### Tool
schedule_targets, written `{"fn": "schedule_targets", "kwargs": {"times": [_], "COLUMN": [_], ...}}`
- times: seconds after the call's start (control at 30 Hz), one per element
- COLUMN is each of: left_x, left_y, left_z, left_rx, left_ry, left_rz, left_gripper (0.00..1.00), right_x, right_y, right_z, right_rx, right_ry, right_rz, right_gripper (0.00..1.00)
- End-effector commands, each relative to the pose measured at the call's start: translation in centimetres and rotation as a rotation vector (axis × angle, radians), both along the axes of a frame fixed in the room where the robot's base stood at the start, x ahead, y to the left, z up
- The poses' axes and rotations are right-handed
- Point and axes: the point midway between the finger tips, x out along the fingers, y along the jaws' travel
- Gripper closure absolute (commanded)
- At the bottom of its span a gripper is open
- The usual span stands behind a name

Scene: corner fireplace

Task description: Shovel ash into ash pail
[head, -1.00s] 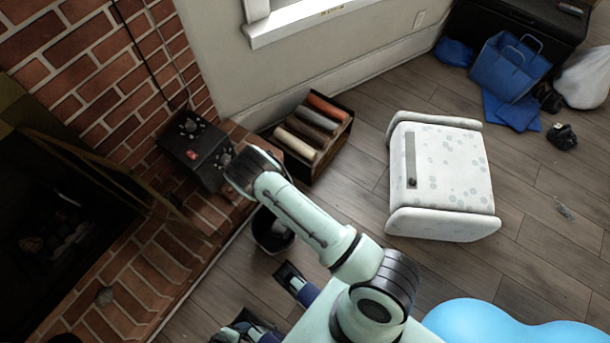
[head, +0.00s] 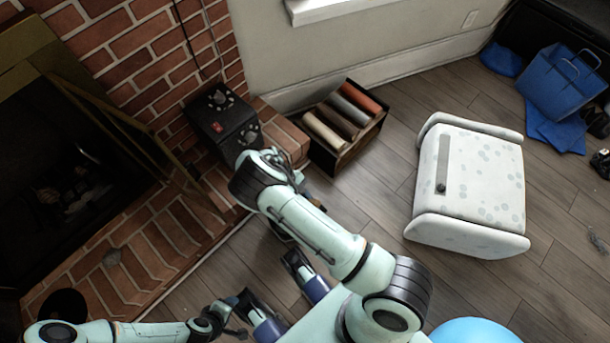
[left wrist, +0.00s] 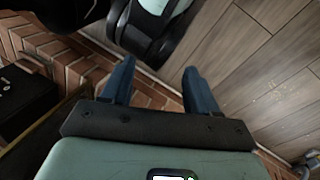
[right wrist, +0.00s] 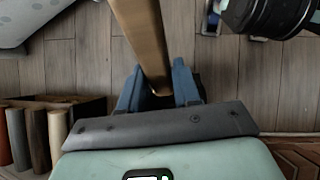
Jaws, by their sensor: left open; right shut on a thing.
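A small grey heap (head: 112,257), perhaps ash, lies on the brick hearth in front of the dark fireplace opening (head: 60,180). My right gripper, mostly hidden under its arm in the head view, shows in the right wrist view (right wrist: 160,88), shut on a brown-gold bar (right wrist: 145,40); I cannot tell whether this is a shovel handle. My left gripper (left wrist: 160,75) is open and empty above the hearth's edge. In the head view, its arm comes in at the lower left.
A black box with knobs (head: 223,120) stands on the hearth. A crate of rolls or logs (head: 335,165) is beside it. A white spotted cabinet (head: 480,190) stands at right. Blue bags (head: 560,85) lie at the upper right. Wood floor between is clear.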

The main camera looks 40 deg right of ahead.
Motion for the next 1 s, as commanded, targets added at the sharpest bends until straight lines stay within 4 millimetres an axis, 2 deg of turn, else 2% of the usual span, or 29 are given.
{"fn": "schedule_targets", "kwargs": {"times": [0.6,1.0], "left_x": [4.2,5.5], "left_y": [2.5,3.2], "left_z": [-4.0,-4.8], "left_rx": [0.06,0.079], "left_ry": [-0.106,-0.138], "left_rz": [0.051,0.066], "left_gripper": [0.4,0.4], "right_x": [2.2,2.7], "right_y": [0.5,0.6], "right_z": [0.4,0.9], "right_rx": [-0.027,-0.039], "right_ry": [0.108,0.14], "right_rz": [0.001,0.001], "right_gripper": [0.98,0.98]}}
